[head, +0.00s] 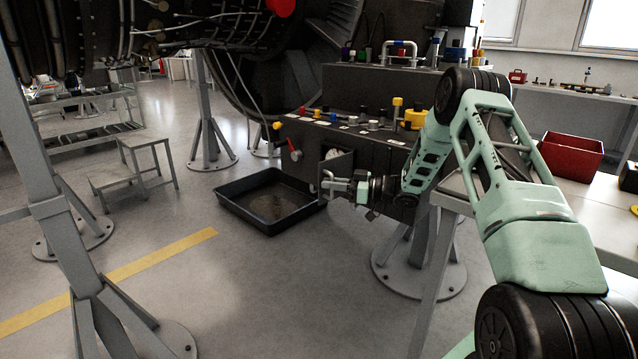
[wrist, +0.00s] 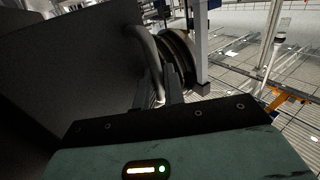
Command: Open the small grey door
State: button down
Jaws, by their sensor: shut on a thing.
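The small grey door (head: 341,168) is a dark panel on the front of the dark equipment box (head: 376,155). It appears to stand out at an angle from the box face, with a pale round gauge (head: 333,154) showing beside its top edge. My gripper (head: 329,183) is at the door's outer side, shut on its handle. In the wrist view the pale curved handle (wrist: 149,52) runs down between the fingers (wrist: 172,92), and the broad dark door panel (wrist: 70,62) fills the left side. The fingertips are small and partly hidden in the head view.
A black drip tray (head: 236,211) lies on the floor left of my gripper. Knobs and a yellow fitting (head: 415,119) top the box. A grey stand (head: 420,258) is below it. A red bin (head: 572,157) sits on the right bench.

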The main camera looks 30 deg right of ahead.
jog(key=shift+s+d, duration=0.2)
jog(key=shift+s, duration=0.1)
dwell(0.4)
jog(key=c, duration=1.9)
grip_release()
jog(key=shift+r, duration=0.1)
notch_tip(320, 180, up, 10)
jog(key=shift+f, duration=0.1)
